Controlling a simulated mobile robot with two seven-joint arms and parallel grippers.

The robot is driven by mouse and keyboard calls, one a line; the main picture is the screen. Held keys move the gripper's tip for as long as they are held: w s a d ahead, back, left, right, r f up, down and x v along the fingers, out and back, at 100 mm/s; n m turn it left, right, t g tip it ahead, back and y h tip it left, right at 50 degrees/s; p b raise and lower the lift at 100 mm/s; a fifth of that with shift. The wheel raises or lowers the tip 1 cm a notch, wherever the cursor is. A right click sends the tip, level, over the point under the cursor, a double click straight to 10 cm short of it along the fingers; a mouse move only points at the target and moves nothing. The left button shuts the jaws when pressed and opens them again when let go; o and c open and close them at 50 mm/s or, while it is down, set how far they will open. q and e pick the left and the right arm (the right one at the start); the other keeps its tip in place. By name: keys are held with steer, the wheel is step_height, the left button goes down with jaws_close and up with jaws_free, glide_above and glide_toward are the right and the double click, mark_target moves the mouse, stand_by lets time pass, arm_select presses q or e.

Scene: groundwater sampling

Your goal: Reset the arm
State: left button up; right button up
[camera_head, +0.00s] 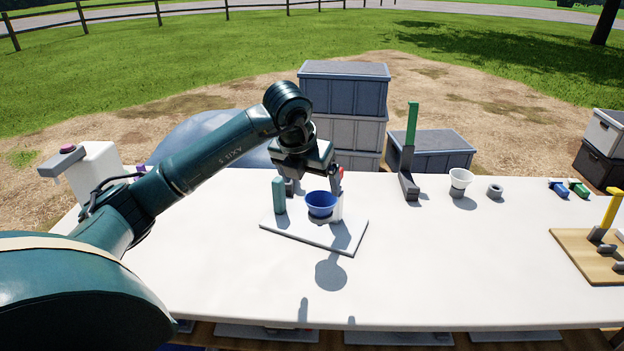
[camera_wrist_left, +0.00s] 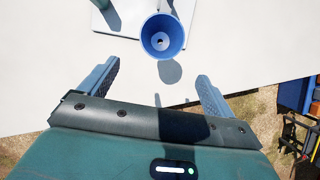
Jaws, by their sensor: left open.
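My left arm reaches in from the left, and its gripper (camera_head: 313,187) is open over the back of the table, behind a blue funnel-like cup (camera_head: 321,207). In the left wrist view the two fingers of the gripper (camera_wrist_left: 158,72) are spread with nothing between them. The blue cup (camera_wrist_left: 163,48) is beyond the fingertips, apart from them, with a small hole at its bottom. The cup is held above a white base plate (camera_head: 345,240) that also carries a teal upright piece (camera_head: 279,197). My right gripper is not in view.
The white table (camera_head: 420,270) is clear in front. To the right are a green-handled upright tool (camera_head: 411,130), a white cup (camera_head: 460,181), a grey ring (camera_head: 495,191), blue and green small parts, and a wooden board (camera_head: 580,262). Grey crates (camera_head: 345,95) stand behind.

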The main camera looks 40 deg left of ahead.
arm_select(q)
steer(key=shift+d, duration=0.1)
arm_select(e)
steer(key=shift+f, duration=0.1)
